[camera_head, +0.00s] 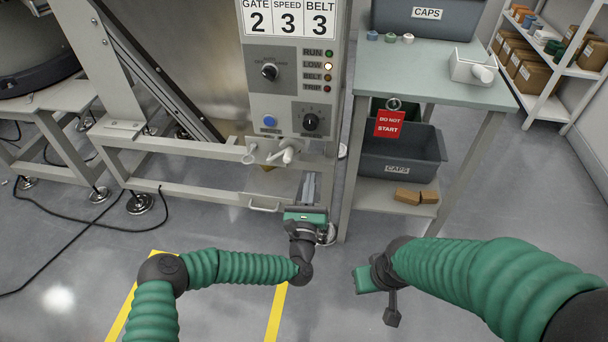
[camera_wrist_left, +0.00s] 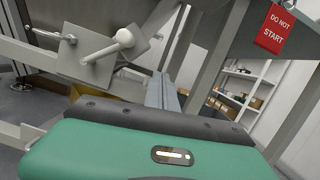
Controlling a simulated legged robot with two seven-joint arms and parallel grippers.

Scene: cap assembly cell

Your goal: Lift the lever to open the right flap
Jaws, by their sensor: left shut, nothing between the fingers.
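The white lever with a rounded knob (camera_head: 287,155) sits on a small plate at the lower front of the machine. It also shows in the left wrist view (camera_wrist_left: 110,46), tilted, its knob up and to the right. My left gripper (camera_head: 309,188) is below and slightly right of the lever, apart from it, with its grey fingers together and empty; they also show in the left wrist view (camera_wrist_left: 162,90). My right gripper (camera_head: 366,280) hangs over the floor at the right, and its fingers cannot be made out. I cannot clearly pick out the right flap.
A smaller knob (camera_head: 249,156) sits left of the lever. The control panel (camera_head: 290,90) is above. A side table (camera_head: 430,75) stands right, with a red DO NOT START tag (camera_head: 390,124) and a dark caps bin (camera_head: 405,155) below. The floor in front is open.

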